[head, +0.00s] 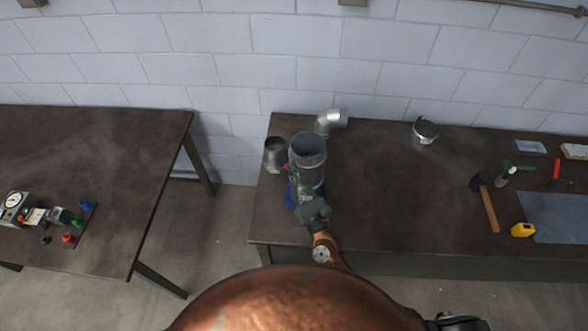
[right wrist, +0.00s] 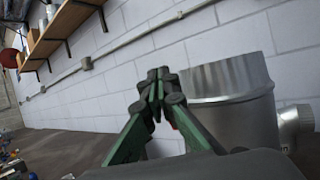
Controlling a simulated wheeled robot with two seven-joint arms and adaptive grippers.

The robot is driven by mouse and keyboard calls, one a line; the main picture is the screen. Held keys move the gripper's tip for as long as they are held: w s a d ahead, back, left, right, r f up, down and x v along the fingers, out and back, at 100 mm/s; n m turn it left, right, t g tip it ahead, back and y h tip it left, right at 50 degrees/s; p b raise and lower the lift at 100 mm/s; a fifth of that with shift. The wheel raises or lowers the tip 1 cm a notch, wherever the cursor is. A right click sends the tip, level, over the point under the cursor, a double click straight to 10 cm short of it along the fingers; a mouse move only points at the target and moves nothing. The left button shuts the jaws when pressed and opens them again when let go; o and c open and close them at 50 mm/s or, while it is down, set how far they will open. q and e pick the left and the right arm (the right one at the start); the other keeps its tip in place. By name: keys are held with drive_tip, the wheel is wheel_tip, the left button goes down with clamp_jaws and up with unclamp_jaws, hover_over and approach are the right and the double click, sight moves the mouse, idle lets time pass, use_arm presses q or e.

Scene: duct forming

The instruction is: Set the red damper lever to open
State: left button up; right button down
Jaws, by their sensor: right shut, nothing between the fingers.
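In the right wrist view, the fingertips of the right gripper (right wrist: 158,84) are together and empty, just left of the silver duct (right wrist: 230,100). A small red piece, possibly the damper lever (right wrist: 174,126), shows behind the right finger. Most of it is hidden, so its setting cannot be told. My left gripper is out of view.
A short metal collar (head: 275,153) stands close left of the duct, and an elbow (head: 330,121) lies behind it. A metal can (head: 424,132), hammer (head: 487,204) and yellow tape measure (head: 522,230) are farther right. The table between is clear.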

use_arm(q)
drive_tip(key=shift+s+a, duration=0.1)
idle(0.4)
